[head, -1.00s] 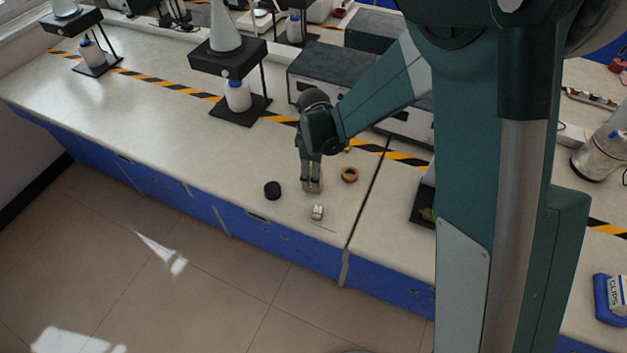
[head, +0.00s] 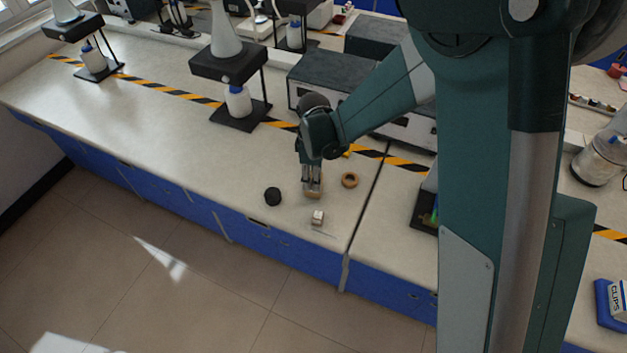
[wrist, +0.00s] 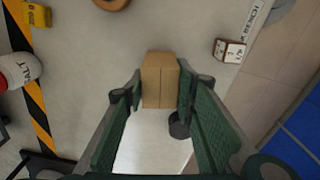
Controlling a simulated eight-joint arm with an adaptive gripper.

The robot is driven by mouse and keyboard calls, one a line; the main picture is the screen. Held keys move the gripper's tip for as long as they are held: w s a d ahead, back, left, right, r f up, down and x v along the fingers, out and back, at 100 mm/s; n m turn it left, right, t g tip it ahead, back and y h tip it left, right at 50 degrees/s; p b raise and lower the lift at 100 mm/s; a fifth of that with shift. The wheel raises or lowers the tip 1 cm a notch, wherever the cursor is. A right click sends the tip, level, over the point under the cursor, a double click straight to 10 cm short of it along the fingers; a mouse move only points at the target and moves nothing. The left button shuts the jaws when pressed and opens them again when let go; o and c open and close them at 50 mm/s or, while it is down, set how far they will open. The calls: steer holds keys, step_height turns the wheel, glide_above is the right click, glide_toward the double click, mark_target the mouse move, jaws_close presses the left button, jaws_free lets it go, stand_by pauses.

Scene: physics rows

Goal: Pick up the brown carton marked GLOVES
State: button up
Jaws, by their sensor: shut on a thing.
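A plain brown carton (wrist: 160,80) sits between the two fingers of my gripper (wrist: 158,92) in the wrist view, with a finger against each side. No lettering is readable on the faces that show. In the head view my gripper (head: 312,184) points down over the bench, and the carton (head: 312,193) shows small and tan at its fingertips. I cannot tell whether the carton is clear of the bench top.
A black round item (head: 272,196) lies left of the gripper, a tan ring (head: 350,180) right of it, and a small white box (head: 318,217) in front. Grey boxed instruments (head: 325,76) stand behind. The bench (head: 170,140) is clear to the left.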

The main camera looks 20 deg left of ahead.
steer(key=shift+r+p, duration=0.3)
steer(key=shift+r, duration=4.4)
